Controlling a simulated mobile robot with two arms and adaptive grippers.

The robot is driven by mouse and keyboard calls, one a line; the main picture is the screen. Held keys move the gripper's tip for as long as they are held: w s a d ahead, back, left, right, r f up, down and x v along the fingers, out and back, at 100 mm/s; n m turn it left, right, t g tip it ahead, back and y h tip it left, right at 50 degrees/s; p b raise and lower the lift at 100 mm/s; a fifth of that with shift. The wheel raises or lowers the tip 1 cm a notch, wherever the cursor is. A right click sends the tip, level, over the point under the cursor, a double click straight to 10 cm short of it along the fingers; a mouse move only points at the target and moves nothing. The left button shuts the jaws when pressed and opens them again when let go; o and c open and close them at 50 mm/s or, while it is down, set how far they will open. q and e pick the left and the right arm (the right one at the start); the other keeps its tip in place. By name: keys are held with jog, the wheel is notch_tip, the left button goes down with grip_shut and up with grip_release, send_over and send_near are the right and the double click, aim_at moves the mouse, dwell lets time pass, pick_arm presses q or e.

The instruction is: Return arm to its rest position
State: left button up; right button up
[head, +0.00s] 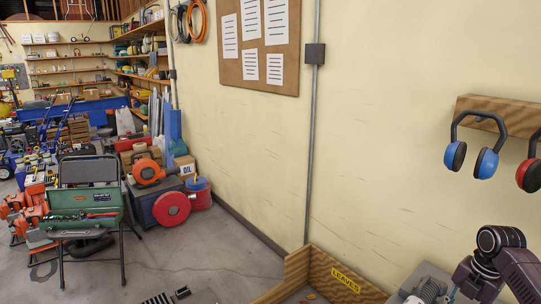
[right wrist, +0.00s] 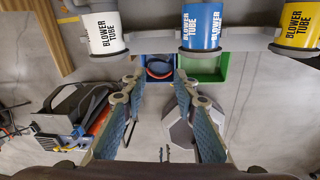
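My right gripper (right wrist: 158,85) shows in the right wrist view with its two blue-grey fingers spread apart and nothing between them. Part of my right arm (head: 490,262) shows at the lower right of the head view; its gripper is outside that view. My left arm and gripper are not visible in either view.
Above the right gripper, white (right wrist: 104,33), blue (right wrist: 201,27) and yellow (right wrist: 300,26) blower tubes hang from a grey rail. A blue bin (right wrist: 145,61) and a green bin (right wrist: 207,70) lie beyond the fingers. Blue ear muffs (head: 486,163) hang on the wall.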

jog(key=s+a+f+m, duration=0.4)
jog(key=s+a+f, duration=0.3)
jog(key=a, duration=0.3)
jog(key=s+a+f+m, duration=0.4)
jog(key=s+a+f, duration=0.35)
jog(key=a, duration=0.35)
jog(key=s+a+r+m+t, duration=0.2)
jog(key=s+a+r+m, duration=0.1)
jog(key=s+m, duration=0.45)
jog(key=s+a+r+m+t, duration=0.1)
jog(key=s+a+r+m, duration=0.2)
jog(key=s+m, duration=0.45)
notch_tip(320, 180, down, 28)
jog(key=s+g, duration=0.1)
jog(key=s, duration=0.2)
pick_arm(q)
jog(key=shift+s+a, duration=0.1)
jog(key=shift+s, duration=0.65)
pick_arm(e)
jog(key=s+d+f, duration=0.1)
jog(key=s+f, duration=0.6)
jog(key=s, duration=0.1)
jog(key=s+d+f+n+g+h, duration=0.1)
jog(key=s+d+f, duration=0.1)
jog(key=s+f, duration=0.6)
jog(key=shift+s+d+g, duration=0.2)
jog(key=shift+d+g, duration=0.05)
jog(key=shift+g, duration=0.05)
